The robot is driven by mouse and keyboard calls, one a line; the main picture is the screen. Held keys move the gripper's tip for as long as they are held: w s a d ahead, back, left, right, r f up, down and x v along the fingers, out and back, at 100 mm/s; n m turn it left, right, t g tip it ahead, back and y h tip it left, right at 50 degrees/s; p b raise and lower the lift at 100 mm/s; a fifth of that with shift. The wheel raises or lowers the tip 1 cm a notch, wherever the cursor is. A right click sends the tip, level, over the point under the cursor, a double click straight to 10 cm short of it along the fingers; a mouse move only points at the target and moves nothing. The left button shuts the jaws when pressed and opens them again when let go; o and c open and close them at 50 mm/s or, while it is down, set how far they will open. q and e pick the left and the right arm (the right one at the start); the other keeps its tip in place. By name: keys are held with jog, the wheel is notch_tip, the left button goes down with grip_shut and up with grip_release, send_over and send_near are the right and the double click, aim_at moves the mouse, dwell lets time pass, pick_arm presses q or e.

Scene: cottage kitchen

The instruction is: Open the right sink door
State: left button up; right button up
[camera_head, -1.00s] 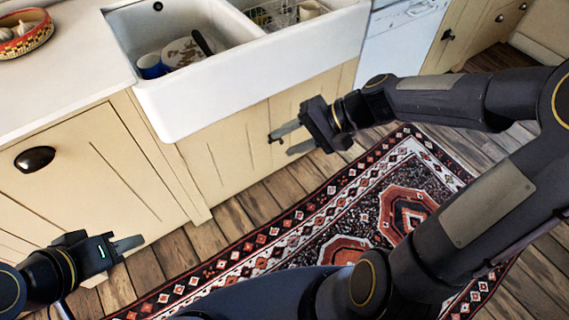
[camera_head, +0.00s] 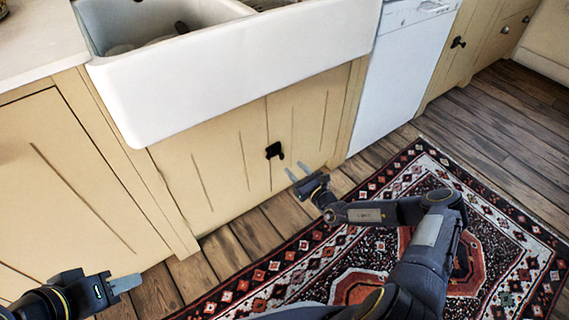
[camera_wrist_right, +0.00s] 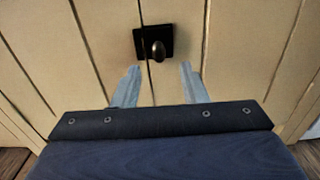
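The right sink door (camera_head: 306,122) is a cream panel under the white sink, to the right of the left sink door (camera_head: 205,168). Both look shut. A dark latch with a knob (camera_head: 274,151) sits at the seam between them; it also shows in the right wrist view (camera_wrist_right: 157,46). My right gripper (camera_head: 298,172) is open and empty, below and to the right of the knob, apart from it. In the right wrist view its two fingers (camera_wrist_right: 158,88) point toward the knob, which lies beyond the tips. My left gripper (camera_head: 128,284) is at the lower left, away from the doors; its finger opening cannot be made out.
The white sink (camera_head: 230,75) juts out above the doors. A white dishwasher (camera_head: 405,75) stands to the right. A patterned rug (camera_head: 500,215) lies on the wooden floor (camera_head: 262,232) in front. Floor near the doors is clear.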

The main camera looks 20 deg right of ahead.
aim_at(283, 157)
jog(key=b+x, duration=0.2)
jog(key=x, duration=0.3)
jog(key=shift+w+a+f, duration=0.1)
jog(key=shift+w+a, duration=0.3)
jog(key=shift+w, duration=0.45)
grip_shut()
